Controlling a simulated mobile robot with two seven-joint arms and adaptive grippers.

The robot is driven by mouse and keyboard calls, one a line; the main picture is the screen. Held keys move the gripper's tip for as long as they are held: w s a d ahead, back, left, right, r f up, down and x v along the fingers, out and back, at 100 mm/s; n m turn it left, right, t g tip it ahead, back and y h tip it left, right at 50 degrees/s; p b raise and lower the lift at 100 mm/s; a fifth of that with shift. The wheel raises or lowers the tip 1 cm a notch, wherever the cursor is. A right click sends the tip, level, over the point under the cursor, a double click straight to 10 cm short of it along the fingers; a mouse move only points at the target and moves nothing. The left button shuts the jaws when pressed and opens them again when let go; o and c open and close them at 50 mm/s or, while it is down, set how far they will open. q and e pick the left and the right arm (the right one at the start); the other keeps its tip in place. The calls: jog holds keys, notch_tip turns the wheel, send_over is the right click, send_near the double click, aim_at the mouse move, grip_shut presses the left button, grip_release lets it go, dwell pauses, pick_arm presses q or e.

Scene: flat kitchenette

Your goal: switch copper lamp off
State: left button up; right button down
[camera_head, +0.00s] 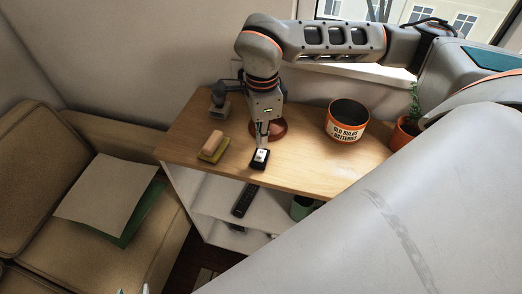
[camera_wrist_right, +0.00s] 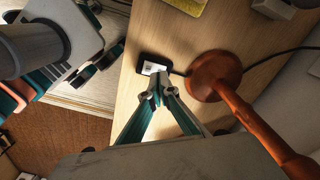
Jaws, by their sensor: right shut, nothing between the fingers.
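The copper lamp shows as a round reddish-brown base (camera_head: 281,131) on the wooden shelf top, partly behind my right gripper. In the right wrist view its base (camera_wrist_right: 212,75) and stem are right of the fingers. A small black switch box (camera_head: 258,165) with a white rocker sits in front of the lamp; the switch also shows in the wrist view (camera_wrist_right: 152,66). A cord runs from it past the lamp base. My right gripper (camera_head: 263,146) points down, shut and empty, its tips at the rocker's edge; contact is unclear. Only small tips, possibly my left gripper (camera_head: 133,290), show at the bottom edge.
A yellow sponge-like block (camera_head: 213,145) lies left of the switch. A grey object (camera_head: 221,104) stands behind it. An orange-rimmed battery bucket (camera_head: 346,120) and potted plant (camera_head: 404,132) stand right. A dark remote (camera_head: 244,200) lies on the lower shelf; a sofa (camera_head: 110,145) is left.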

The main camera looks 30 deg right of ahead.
aim_at(262, 152)
jog(key=shift+r+p, duration=1.45)
jog(key=shift+r, duration=0.75)
